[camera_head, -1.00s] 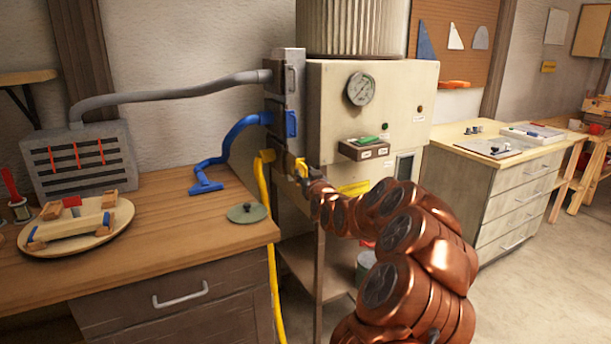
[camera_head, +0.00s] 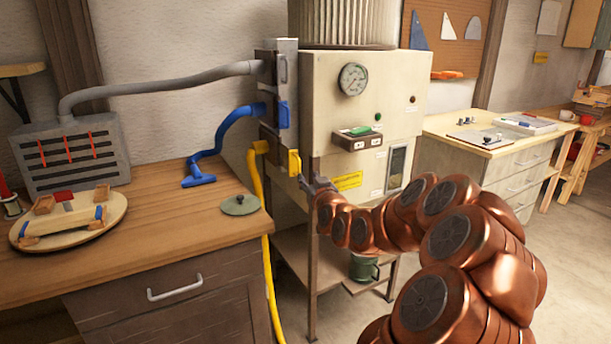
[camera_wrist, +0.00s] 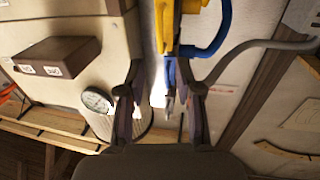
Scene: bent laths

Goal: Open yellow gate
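The yellow gate (camera_head: 294,161) is a small yellow tab on the side of the grey duct block, below the blue gate (camera_head: 283,115) and the grey gate (camera_head: 283,72). My gripper (camera_head: 314,185) is just below and right of the yellow gate in the head view and looks apart from it. In the wrist view my gripper (camera_wrist: 160,72) is open, with a clear gap between its fingers. Yellow parts (camera_wrist: 163,25) show beyond the fingertips, near the top edge. Nothing is held between the fingers.
A yellow hose (camera_head: 266,235) hangs left of the gate. A blue hose (camera_head: 220,135) and a grey hose (camera_head: 160,80) run to the left. The beige machine (camera_head: 330,105) with a gauge stands close behind my gripper. A wooden workbench (camera_head: 150,235) is at left.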

